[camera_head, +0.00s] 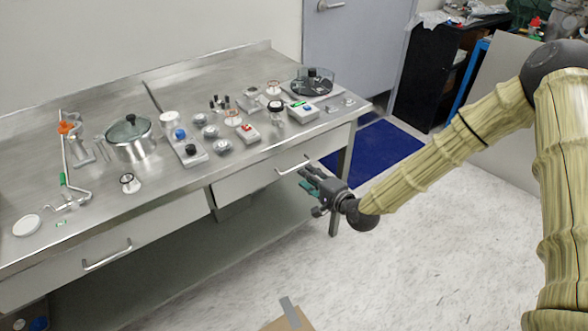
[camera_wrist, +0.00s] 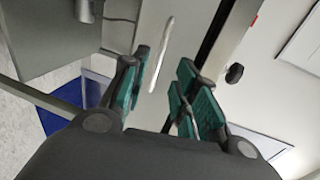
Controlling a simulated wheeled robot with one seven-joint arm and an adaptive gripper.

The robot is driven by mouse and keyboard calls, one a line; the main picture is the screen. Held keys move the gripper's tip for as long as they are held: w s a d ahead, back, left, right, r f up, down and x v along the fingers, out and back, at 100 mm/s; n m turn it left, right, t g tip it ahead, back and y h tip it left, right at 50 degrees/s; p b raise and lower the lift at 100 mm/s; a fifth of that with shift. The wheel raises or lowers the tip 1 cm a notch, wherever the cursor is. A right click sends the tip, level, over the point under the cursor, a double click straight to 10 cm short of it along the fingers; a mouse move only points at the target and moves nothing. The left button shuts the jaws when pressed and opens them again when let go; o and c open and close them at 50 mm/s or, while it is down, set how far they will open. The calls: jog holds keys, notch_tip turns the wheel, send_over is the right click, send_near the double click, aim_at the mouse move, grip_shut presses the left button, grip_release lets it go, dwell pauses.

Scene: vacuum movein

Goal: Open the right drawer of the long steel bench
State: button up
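The long steel bench (camera_head: 95,208) runs along the wall in the head view, with a left and a right drawer under its top. The right drawer (camera_head: 245,183) looks shut, its front level with the bench front. Its bar handle (camera_head: 292,166) is near the drawer's right part. My gripper (camera_head: 308,180) is just in front of and slightly below this handle. In the wrist view, its green-padded fingers (camera_wrist: 160,90) are apart, with the pale handle (camera_wrist: 161,55) showing between and beyond them. I see no contact with the handle.
The left drawer (camera_head: 60,262) has its own handle (camera_head: 107,255). A pot (camera_head: 130,143), bottles and small instruments crowd the bench top. A bench leg (camera_head: 346,160) and blue mat (camera_head: 375,150) are at the right. The floor in front is mostly clear, with a cardboard box (camera_head: 290,318) at the bottom.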

aim_at(295, 168)
jog(key=x, duration=0.8)
jog(key=shift+p, duration=0.4)
grip_shut()
